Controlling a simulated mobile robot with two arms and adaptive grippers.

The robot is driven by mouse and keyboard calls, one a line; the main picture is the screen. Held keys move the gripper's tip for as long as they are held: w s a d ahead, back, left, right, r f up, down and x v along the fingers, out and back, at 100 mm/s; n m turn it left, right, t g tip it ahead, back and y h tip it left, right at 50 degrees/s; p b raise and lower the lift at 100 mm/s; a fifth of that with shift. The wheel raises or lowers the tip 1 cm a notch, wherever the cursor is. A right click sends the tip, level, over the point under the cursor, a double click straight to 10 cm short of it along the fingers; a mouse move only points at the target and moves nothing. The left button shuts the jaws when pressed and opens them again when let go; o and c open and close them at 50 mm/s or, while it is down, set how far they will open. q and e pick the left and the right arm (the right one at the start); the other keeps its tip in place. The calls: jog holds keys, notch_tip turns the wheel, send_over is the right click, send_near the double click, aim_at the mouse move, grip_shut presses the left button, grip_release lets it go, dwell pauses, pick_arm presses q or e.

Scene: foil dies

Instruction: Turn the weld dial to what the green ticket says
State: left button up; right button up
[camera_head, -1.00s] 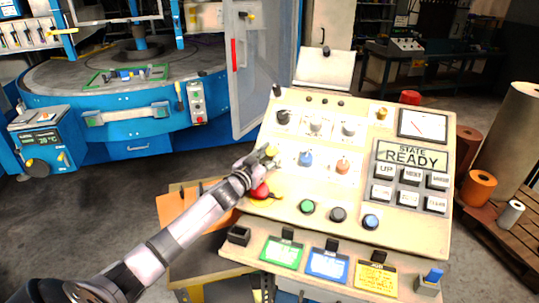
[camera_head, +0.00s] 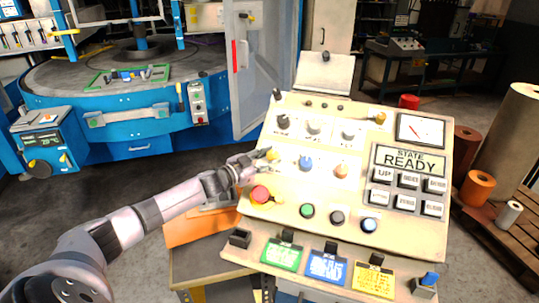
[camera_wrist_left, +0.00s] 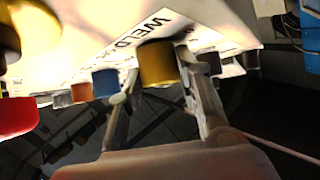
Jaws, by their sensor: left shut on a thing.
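The weld dial is a yellow knob (camera_head: 272,154) at the left of the sloping cream console. It shows larger in the left wrist view (camera_wrist_left: 158,65), beside printed letters reading "WELD". My left gripper (camera_head: 262,160) reaches it from the left and is shut on it, with one finger on each side in the left wrist view (camera_wrist_left: 158,88). The green ticket (camera_head: 281,254) sits in a clip on the console's lower front ledge. Its print is too small to read. The dial's scale marks are not readable. My right gripper is out of view.
A red button (camera_head: 260,194) sits just below my left gripper. Blue (camera_head: 305,164) and orange (camera_head: 341,170) knobs stand right of the dial. A blue ticket (camera_head: 327,266) and a yellow ticket (camera_head: 374,279) hang beside the green one. A screen reads "STATE READY" (camera_head: 411,159).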

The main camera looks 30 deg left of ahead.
pick_arm(q)
jog(key=m+h, duration=0.1)
jog(key=m+g, duration=0.1)
jog(key=m+h, duration=0.1)
jog(key=shift+w+a+r+g+h, duration=0.1)
jog(key=shift+a+r+g+h, duration=0.1)
jog(key=shift+a+g+h, duration=0.15)
jog(key=shift+d+m+g+h, duration=0.1)
jog(key=shift+m+g+h, duration=0.7)
jog(key=shift+m, duration=0.6)
jog(key=shift+g, duration=0.25)
jog(key=o, duration=1.1)
jog(key=shift+f, duration=0.1)
jog(key=shift+o, duration=0.2)
jog(key=v, duration=1.2)
